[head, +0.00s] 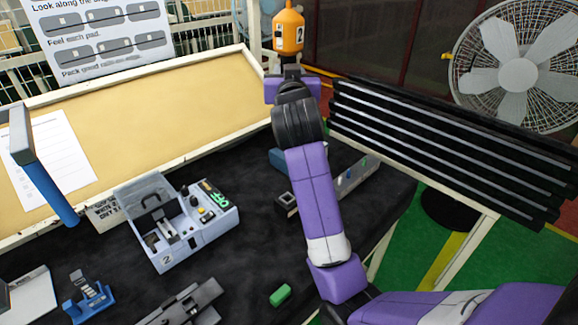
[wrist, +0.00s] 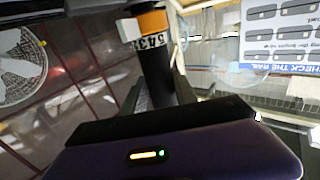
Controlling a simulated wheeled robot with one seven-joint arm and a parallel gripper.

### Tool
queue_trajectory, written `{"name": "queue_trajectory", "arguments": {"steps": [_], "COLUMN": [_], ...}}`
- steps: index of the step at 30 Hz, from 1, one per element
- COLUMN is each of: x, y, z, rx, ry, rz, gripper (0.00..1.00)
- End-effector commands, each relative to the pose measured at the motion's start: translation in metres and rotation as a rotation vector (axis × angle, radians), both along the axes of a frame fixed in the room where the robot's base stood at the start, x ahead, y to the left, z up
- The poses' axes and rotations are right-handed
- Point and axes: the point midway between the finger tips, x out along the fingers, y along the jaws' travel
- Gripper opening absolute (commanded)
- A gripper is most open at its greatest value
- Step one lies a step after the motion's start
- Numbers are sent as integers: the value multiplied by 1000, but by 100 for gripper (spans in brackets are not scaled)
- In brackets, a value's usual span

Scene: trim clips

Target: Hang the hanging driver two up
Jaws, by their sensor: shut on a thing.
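The hanging driver two (head: 288,30) is orange with a white label reading 2, upright at the top of the head view. My gripper (head: 289,68) is raised just below its orange part and is shut on it. In the wrist view, the driver's black lower body (wrist: 155,72) stands between my two fingers (wrist: 158,92), with an orange band and a printed label above. The driver's upper end is near the top edge of the head view, and I cannot tell whether it touches a hook or line.
A grey-blue station marked 2 (head: 200,238) stands on the dark table. A green block (head: 280,295) and a blue fixture (head: 88,297) lie nearer. A rack of black strips (head: 440,150) and a fan (head: 515,72) are at right. A tan board (head: 180,110) lies behind.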

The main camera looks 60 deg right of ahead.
Motion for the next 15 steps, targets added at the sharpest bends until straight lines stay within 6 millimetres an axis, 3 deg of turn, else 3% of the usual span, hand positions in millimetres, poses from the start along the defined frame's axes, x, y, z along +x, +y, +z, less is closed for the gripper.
{"name": "queue_trajectory", "arguments": {"steps": [7, 8, 9, 12, 15], "x": [0, 0, 0, 0, 0], "y": [0, 0, 0, 0, 0], "z": [0, 0, 0, 0, 0], "rx": [0, 0, 0, 0, 0], "ry": [0, 0, 0, 0, 0], "rz": [-1, -1, -1, -1, -1], "gripper": [0, 36, 44, 59, 59]}}
